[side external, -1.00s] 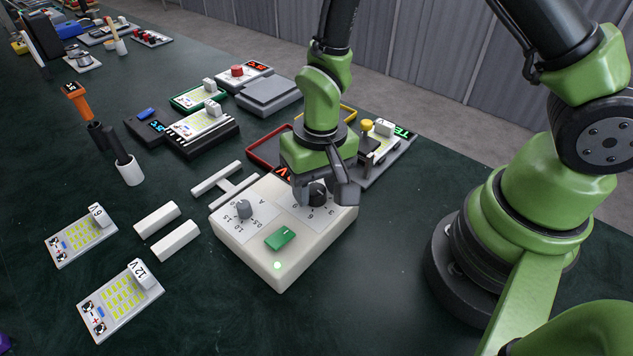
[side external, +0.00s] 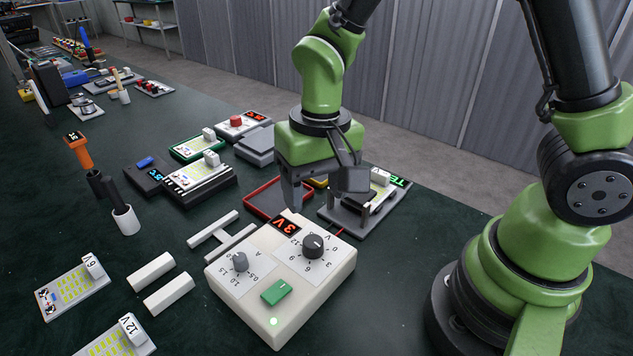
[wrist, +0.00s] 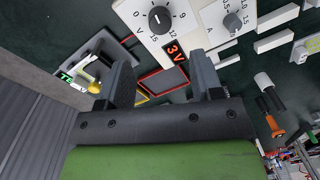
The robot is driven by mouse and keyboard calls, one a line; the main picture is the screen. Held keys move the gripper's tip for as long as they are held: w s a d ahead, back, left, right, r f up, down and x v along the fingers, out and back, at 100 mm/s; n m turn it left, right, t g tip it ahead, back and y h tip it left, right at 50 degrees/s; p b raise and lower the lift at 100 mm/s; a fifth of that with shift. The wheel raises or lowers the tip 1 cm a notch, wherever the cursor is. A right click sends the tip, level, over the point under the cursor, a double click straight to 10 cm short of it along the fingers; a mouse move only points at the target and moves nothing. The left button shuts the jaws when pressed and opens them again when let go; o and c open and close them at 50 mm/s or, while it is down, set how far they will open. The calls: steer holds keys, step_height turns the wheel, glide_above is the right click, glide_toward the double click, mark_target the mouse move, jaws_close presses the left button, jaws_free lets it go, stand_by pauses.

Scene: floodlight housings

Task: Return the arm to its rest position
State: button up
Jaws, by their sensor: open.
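My gripper (side external: 318,200) hangs from my green and black arm above the back edge of the white power supply box (side external: 330,263). In the wrist view, my gripper (wrist: 163,78) shows two dark fingers spread apart with nothing between them. The box has a black voltage knob (side external: 313,246), a grey current knob (side external: 240,262), a green switch (side external: 276,291) and a lit green lamp. Its red display (side external: 286,228) reads 3 V. The fingers are apart from the black knob, which also shows in the wrist view (wrist: 160,19).
A red-rimmed tray (side external: 262,205) and a test stand (side external: 395,190) with a lit display lie behind the box. White bars (side external: 168,294), panels marked 6V and 12V, and a white cup (side external: 125,220) stand to the left. The table is clear right of the box.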

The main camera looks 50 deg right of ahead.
steer(key=shift+r, duration=0.35)
steer(key=s+d+r+t, duration=0.2)
steer(key=s+r+t, duration=0.1)
steer(key=s+r, duration=0.2)
steer(key=s+d+r+t+y, duration=0.1)
steer(key=s+d+r+t, duration=0.2)
steer(key=s+r, duration=0.3)
step_height(320, 180, up, 5)
steer(key=shift+f+t, duration=0.2)
steer(key=shift+t, duration=0.3)
steer(key=shift+s+d, duration=0.1)
stand_by(3.0)
